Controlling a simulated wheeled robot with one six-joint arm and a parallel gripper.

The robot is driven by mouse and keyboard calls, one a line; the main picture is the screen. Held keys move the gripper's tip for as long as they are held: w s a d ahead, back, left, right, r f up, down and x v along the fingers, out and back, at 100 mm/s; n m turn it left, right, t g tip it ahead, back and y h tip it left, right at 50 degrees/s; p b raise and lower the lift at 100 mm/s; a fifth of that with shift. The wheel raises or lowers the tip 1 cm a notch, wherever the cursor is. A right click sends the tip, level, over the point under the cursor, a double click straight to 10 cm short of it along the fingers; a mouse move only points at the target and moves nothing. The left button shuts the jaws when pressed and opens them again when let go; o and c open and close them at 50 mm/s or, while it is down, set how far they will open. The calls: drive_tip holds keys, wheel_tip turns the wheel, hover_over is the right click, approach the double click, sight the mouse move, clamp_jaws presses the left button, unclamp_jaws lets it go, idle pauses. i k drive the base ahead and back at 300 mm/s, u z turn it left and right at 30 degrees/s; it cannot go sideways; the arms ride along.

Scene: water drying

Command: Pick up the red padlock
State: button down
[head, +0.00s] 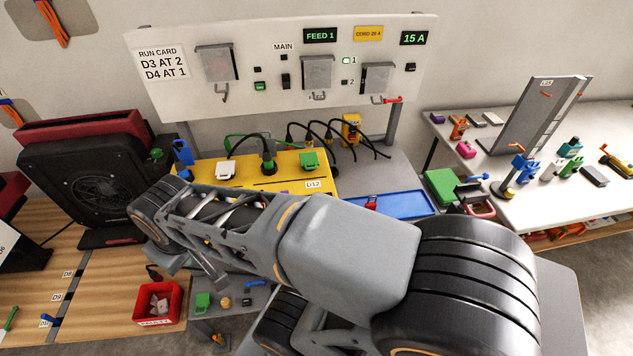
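A small red thing (371,202), which looks like the red padlock, sits on the blue tray (408,205) at the right of the middle bench. It is small in the head view, and its lower part is close to the edge of my arm, so its shackle is unclear. My grey arm crosses the middle of the picture in front of the bench. I cannot make out my gripper's fingers; the end of the arm is hidden behind or below its links.
A yellow board (205,171) with plugs and cables stands left of the blue tray. A black fan unit (97,180) is at left, a red bin (139,314) below. A cluttered white table (545,208) is at right.

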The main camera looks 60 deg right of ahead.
sight(371, 204)
drive_tip(key=u, duration=0.95)
drive_tip(key=k, duration=1.2)
drive_tip(key=z, duration=0.35)
